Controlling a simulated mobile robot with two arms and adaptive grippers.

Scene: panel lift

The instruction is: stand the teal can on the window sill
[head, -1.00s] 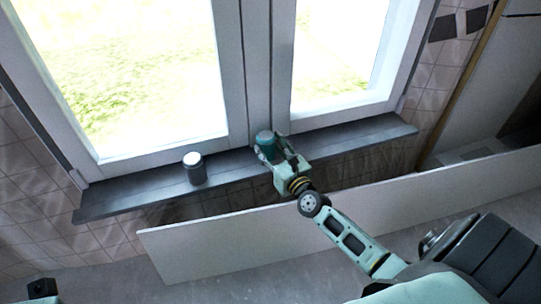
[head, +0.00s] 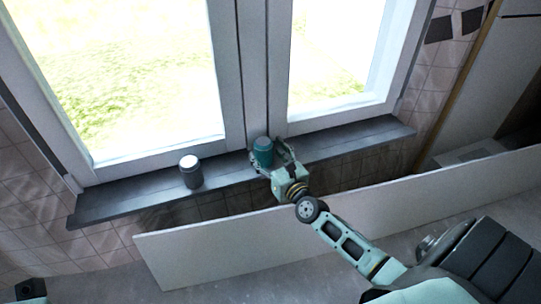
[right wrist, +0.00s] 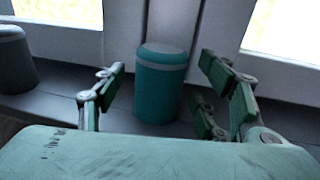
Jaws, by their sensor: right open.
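The teal can (head: 262,152) stands upright on the dark window sill (head: 340,140), close to the window's middle post. It also shows in the right wrist view (right wrist: 161,88), standing on the sill between the spread fingers. My right gripper (head: 271,160) is open around the can, with a gap on both sides of it in the wrist view (right wrist: 160,95). The can's lower part is partly hidden by the gripper in the head view. My left gripper is not clearly seen; only a dark piece shows at the lower left corner.
A dark grey can with a pale top (head: 190,171) stands on the sill to the left of the teal can. A long white panel (head: 360,210) stands on edge in front of the sill, below my right arm. The sill's right part is clear.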

